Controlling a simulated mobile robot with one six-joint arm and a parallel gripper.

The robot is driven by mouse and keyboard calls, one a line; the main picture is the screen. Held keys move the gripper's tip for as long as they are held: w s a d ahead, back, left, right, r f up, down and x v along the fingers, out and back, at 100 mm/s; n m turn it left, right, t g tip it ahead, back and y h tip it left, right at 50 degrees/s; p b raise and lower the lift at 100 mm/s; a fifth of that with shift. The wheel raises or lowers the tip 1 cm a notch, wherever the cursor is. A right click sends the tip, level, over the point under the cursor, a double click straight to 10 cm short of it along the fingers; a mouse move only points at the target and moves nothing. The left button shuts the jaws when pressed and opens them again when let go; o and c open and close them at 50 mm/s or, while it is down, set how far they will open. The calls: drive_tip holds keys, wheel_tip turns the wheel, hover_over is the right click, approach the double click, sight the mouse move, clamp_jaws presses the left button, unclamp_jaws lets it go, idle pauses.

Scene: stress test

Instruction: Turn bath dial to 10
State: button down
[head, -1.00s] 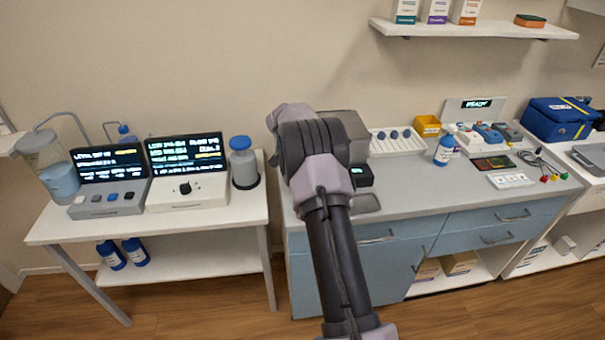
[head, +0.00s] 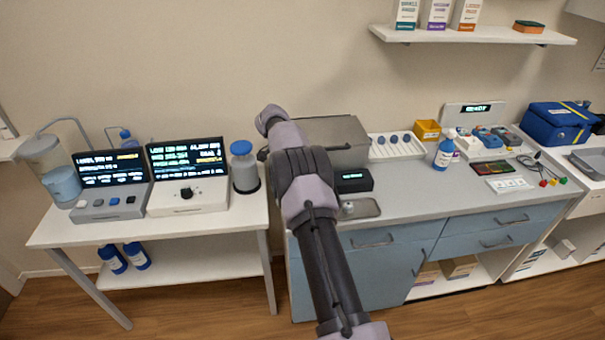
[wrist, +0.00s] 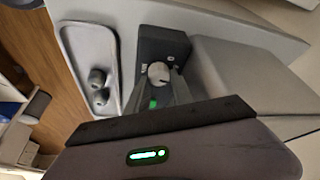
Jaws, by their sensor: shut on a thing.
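The bath dial, a pale round knob with a dark pointer mark (wrist: 158,72), sits on a dark control box (wrist: 160,42) in the wrist view. My gripper (wrist: 161,82) is shut on the dial, with a fingertip at either side. A green display on the box glows between the fingers, too small to read. The dial's scale marks are mostly hidden or unreadable. In the head view the dark box (head: 355,182) stands in front of the grey metal bath (head: 345,135). My arm hides the gripper there.
A grey tray (wrist: 82,48) with two small grey pieces lies beside the control box; it also shows in the head view (head: 372,208). A white rack (head: 378,152) and a blue-capped bottle (head: 443,152) stand to the right. Instruments with screens (head: 188,190) are on the left table.

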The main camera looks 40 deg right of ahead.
idle(0.3)
drive_tip(key=c, duration=1.1)
unclamp_jaws()
